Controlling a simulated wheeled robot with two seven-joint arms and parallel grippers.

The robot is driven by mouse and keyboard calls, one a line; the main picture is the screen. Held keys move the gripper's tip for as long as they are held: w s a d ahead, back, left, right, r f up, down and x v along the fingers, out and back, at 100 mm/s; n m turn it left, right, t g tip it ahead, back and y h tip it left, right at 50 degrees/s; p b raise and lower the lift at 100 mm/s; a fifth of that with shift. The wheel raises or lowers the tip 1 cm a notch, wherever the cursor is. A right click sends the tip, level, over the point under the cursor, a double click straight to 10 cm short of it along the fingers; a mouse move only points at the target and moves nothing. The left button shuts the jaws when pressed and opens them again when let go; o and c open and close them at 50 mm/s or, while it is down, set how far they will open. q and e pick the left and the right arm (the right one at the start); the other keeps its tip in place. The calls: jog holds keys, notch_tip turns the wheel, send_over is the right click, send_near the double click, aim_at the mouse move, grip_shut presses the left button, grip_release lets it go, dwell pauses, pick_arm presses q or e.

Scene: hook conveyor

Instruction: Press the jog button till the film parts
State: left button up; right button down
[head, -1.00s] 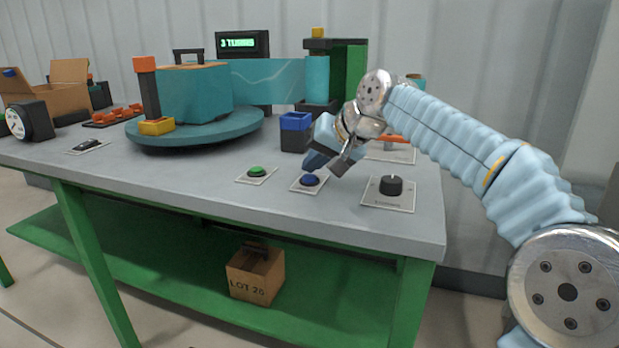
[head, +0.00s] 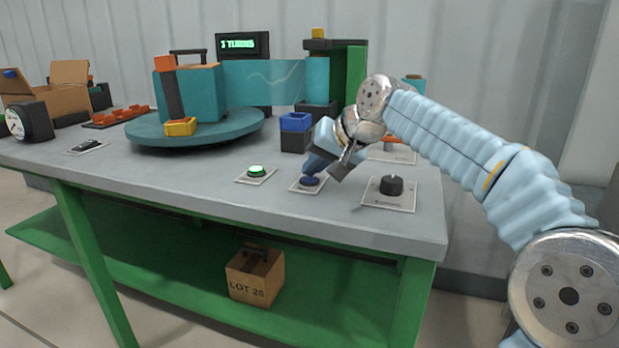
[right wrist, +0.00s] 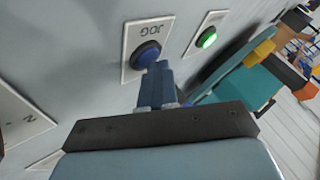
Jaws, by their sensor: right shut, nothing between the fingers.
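The blue jog button (head: 311,182) sits on a white plate near the table's front edge; the right wrist view shows it (right wrist: 146,54) beside the label JOG. My right gripper (head: 312,172) is shut and empty, its fingertips pointing down at the button and seeming to touch it. The fingertips (right wrist: 160,70) overlap the button's edge in the wrist view. The teal film (head: 268,80) stretches unbroken from the wrapped load (head: 195,100) on the round turntable (head: 200,132) to the film roll (head: 317,80), with a pale jagged line across it. My left gripper is not in view.
A green button (head: 257,171), lit, is left of the blue one, and a black knob (head: 391,185) is right of it. The display (head: 242,44) shows a number of turns, blurred.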

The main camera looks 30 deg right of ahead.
aim_at(314, 180)
jog(key=shift+r+p, duration=0.8)
jog(key=shift+r, duration=0.1)
notch_tip(314, 180, up, 5)
jog(key=p, duration=0.4)
jog(key=shift+p, duration=0.35)
dwell(0.4)
